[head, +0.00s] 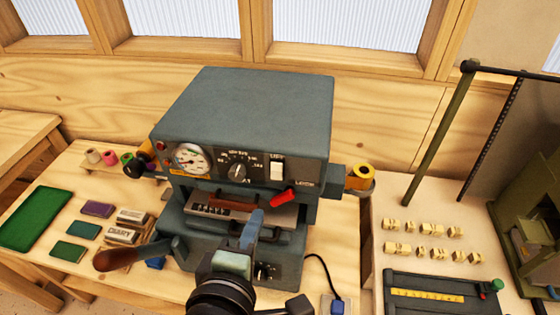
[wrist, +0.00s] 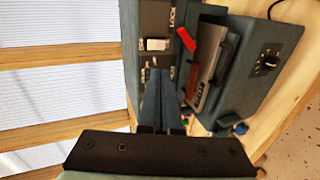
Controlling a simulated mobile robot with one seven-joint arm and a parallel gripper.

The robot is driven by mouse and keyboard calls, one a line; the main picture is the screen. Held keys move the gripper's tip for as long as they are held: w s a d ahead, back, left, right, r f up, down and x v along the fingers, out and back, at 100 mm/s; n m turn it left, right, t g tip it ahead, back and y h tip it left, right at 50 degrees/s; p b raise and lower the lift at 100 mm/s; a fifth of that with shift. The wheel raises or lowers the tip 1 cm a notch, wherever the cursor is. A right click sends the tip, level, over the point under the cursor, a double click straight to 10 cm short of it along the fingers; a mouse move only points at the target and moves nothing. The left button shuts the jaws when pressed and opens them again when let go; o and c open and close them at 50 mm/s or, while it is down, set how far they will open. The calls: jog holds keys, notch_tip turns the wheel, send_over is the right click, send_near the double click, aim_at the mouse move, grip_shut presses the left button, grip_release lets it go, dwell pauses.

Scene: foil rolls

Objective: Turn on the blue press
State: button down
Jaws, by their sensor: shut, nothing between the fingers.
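The blue-grey press (head: 255,105) stands on the wooden table in the middle of the head view, and its front panel also fills the upper middle of the wrist view (wrist: 133,40). The panel carries a round gauge (head: 192,158), a black dial (head: 238,171) and a white switch (head: 277,170). A red lever (head: 284,197) sits below the switch. My gripper (head: 257,216) is in front of the press, below the panel in the head view. Its fingers are shut and empty. In the wrist view the fingertips (wrist: 160,72) point at the white switch (wrist: 157,44); contact cannot be told.
A wooden-handled lever (head: 120,257) sticks out at the press's lower left. Green pads (head: 35,217) and small blocks lie left. A yellow roll (head: 361,176) is at the press's right side. Several wooden type pieces (head: 420,230) and a black frame (head: 440,290) lie on the right table.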

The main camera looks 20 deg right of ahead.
aim_at(277, 176)
jog(key=shift+s+f, duration=0.2)
jog(key=shift+w, duration=0.1)
jog(key=p+x, duration=0.4)
jog(key=x, duration=1)
jog(key=shift+f, duration=0.1)
jog(key=shift+f, duration=0.15)
jog(key=shift+d+b, duration=0.1)
jog(key=shift+b, duration=0.75)
